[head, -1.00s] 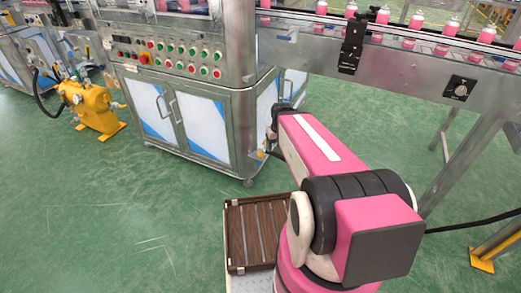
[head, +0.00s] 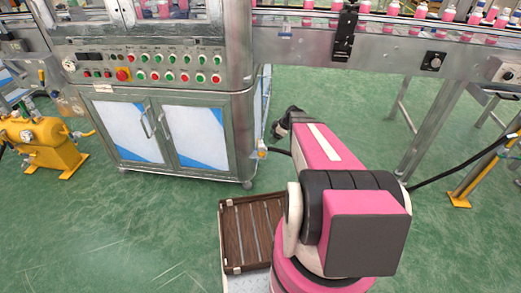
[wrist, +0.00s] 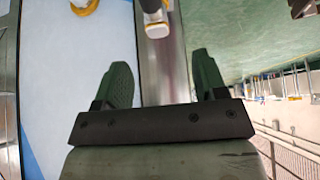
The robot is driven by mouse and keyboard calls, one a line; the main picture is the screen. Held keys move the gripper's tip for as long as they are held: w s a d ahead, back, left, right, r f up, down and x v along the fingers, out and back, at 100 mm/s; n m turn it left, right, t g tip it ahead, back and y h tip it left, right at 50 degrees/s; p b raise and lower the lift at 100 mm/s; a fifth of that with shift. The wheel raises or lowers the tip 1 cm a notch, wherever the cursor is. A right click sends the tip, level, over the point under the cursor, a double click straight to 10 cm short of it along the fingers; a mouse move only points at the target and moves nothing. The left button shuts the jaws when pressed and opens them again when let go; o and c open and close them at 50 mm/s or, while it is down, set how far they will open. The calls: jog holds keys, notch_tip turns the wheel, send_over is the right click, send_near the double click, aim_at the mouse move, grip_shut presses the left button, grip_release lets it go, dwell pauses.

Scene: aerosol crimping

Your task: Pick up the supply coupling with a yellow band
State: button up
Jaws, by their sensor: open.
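A small pale coupling (wrist: 157,28) with a yellowish band shows at the top of the wrist view, against the metal edge of a cabinet. In the head view a small yellow-marked fitting (head: 262,151) sits low on the cabinet's right corner; it appears to be the same part. My gripper (wrist: 163,70) is open and empty, its two dark fingers spread apart. The coupling lies beyond the fingertips, roughly in line with the gap and not between them. In the head view my gripper is mostly hidden behind my pink arm.
The steel cabinet (head: 240,130) with buttons stands close ahead. A yellow ring-like part (wrist: 85,7) shows at the wrist view's top left. A conveyor (head: 390,48) with pink cans runs right. A yellow tank (head: 42,142) stands left. A brown slatted tray (head: 232,238) lies near my base.

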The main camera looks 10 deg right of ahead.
aim_at(262, 145)
jog(key=shift+w+x, duration=0.2)
jog(key=shift+x, duration=2.45)
jog(key=shift+w+x, duration=0.2)
jog(key=shift+x, duration=2.4)
jog(key=shift+a+r, duration=0.2)
jog(key=c, duration=1.1)
jog(key=shift+c, duration=0.2)
